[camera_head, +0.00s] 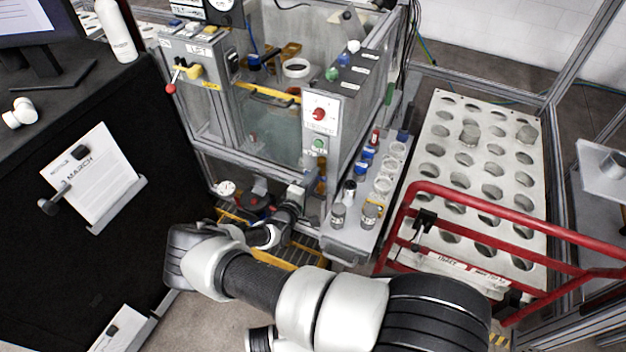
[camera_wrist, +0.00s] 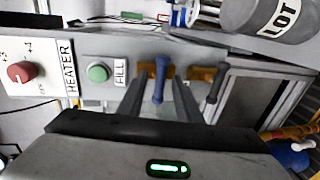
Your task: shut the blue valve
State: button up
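The blue valve (camera_wrist: 160,80) shows in the wrist view as a blue lever on a brass fitting, on the grey panel right of the FILL label. The lever points down the picture, toward my gripper. My gripper (camera_wrist: 160,98) is open, with one finger on each side of the lever. Gaps show between the lever and both fingers; I cannot tell if either touches it. In the camera_head view my gripper (camera_head: 299,193) is at the lower front of the machine, below the red knob. The valve cannot be made out clearly there.
A dark-handled valve (camera_wrist: 215,86) sits close right of the blue one. A green button (camera_wrist: 97,73) and red HEATER knob (camera_wrist: 21,73) are to the left. In the camera_head view, a rack of jars (camera_head: 344,246) and a red-railed cart (camera_head: 480,196) stand to the right.

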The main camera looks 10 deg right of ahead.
jog(key=v, duration=1.7)
jog(key=shift+s+b, duration=0.2)
jog(key=shift+b, duration=0.25)
jog(key=shift+a, duration=0.15)
jog(key=s+d+r+m+g+y, duration=0.1)
jog(key=s+d+r+m+g, duration=0.2)
jog(key=r, duration=0.6)
jog(key=s+d+r+m+g+y, duration=0.1)
jog(key=s+d+r+m+g, duration=0.1)
jog(key=r+m+g, duration=0.45)
jog(key=s+d+r+m+g+y, duration=0.1)
jog(key=s+d+r+g, duration=0.15)
jog(key=r, duration=0.75)
jog(key=s+d+r+t+y, duration=0.1)
jog(key=s+r+t+y, duration=0.1)
jog(key=s+r, duration=0.4)
jog(key=s+d+r+t+y, duration=0.2)
jog(key=s+r+y, duration=0.2)
jog(key=r, duration=0.9)
jog(key=shift+s+t, duration=0.4)
jog(key=shift+s, duration=0.8)
